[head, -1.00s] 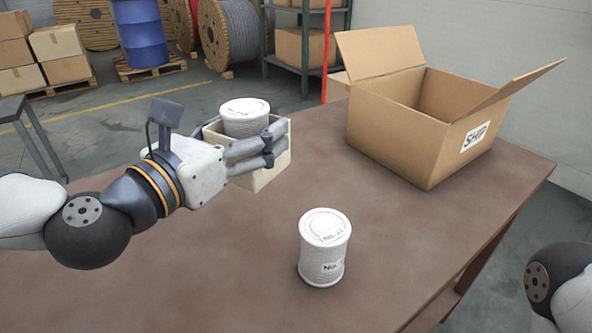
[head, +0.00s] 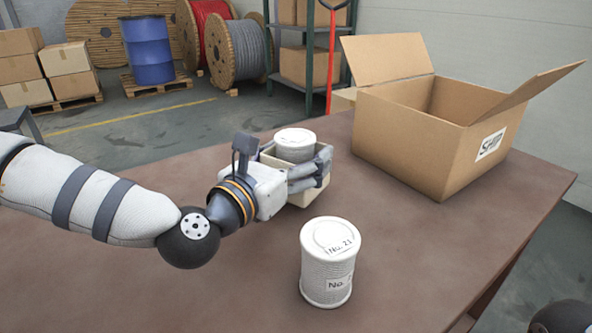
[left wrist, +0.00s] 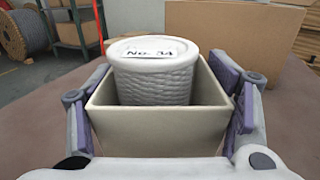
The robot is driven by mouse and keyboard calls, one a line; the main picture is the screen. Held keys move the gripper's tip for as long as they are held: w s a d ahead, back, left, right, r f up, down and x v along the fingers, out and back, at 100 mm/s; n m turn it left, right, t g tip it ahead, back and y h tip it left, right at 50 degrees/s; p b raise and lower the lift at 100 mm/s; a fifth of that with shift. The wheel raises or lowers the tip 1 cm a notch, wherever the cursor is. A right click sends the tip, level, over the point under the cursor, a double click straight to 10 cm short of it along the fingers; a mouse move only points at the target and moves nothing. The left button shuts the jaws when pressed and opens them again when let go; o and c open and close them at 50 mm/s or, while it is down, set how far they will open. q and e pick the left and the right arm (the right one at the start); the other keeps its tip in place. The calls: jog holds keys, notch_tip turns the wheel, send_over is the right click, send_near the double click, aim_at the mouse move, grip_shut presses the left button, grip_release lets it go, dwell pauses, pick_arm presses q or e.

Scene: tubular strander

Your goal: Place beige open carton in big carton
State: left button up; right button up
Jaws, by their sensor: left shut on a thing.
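The beige open carton (head: 311,194) holds a white can (head: 295,139) with a woven-looking side. In the left wrist view the carton (left wrist: 158,130) is upright and the can (left wrist: 155,75) in it reads "No. 34". My left gripper (head: 314,171) is shut on the carton, its fingers along opposite outer sides. I cannot tell whether the carton touches the table. The big carton (head: 400,141), marked SHIP, stands open with raised flaps at the right back of the table. Its floor is hidden. My right gripper is out of view.
A second white can (head: 328,275) stands on the brown table (head: 420,240) in front of the held carton. The table between the held carton and the big carton is clear.

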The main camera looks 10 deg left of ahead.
pick_arm(q)
jog(key=shift+f, duration=1.5)
jog(key=o, duration=0.9)
jog(key=shift+s, duration=0.1)
jog(key=shift+c, duration=0.2)
jog(key=o, duration=0.3)
jog(key=shift+r, duration=0.15)
